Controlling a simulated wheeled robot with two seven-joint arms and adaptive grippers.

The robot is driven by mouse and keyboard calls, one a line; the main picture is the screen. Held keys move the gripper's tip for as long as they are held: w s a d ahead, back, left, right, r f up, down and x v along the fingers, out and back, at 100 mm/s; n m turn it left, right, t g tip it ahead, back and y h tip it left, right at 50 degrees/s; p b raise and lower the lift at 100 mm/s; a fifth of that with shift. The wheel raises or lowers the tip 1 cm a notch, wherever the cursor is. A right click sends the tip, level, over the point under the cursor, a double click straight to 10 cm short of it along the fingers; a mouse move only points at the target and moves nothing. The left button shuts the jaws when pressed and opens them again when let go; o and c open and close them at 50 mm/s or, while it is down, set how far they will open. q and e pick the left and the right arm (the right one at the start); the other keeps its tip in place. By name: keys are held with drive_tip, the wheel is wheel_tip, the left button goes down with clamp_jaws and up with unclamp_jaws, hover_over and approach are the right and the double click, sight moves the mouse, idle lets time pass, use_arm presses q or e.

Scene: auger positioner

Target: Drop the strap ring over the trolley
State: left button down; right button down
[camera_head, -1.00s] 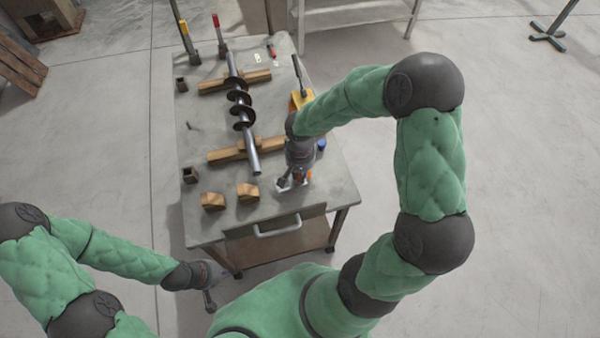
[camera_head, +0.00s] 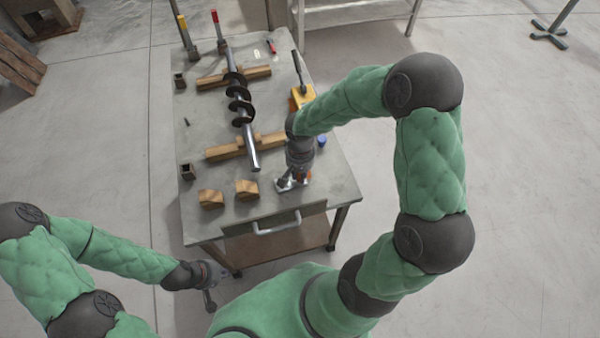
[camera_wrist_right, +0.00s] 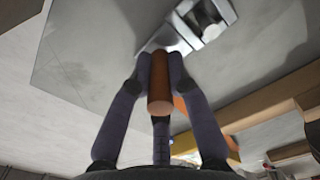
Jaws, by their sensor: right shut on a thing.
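My right gripper (camera_head: 300,172) is low over the front right part of a grey wheeled table (camera_head: 330,187). In the right wrist view, the right gripper (camera_wrist_right: 160,78) has its fingers shut on an orange-brown cylinder (camera_wrist_right: 160,92). A metal bracket-like piece (camera_wrist_right: 197,27) lies just beyond the cylinder; it also shows beside the gripper in the head view (camera_head: 284,184). I cannot tell whether cylinder and metal piece are joined. I cannot make out a strap ring, nor which thing is the trolley. My left gripper (camera_head: 210,288) hangs off the table's front left; its jaws are unclear.
A dark auger (camera_head: 240,105) lies across two wooden supports (camera_head: 226,152). Two wooden blocks (camera_head: 247,189) sit near the front. Two upright clamps (camera_head: 219,35) stand at the back left.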

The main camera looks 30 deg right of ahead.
drive_tip(key=shift+f, duration=0.1)
drive_tip(key=c, duration=1.1)
unclamp_jaws()
wheel_tip(320, 180, up, 12)
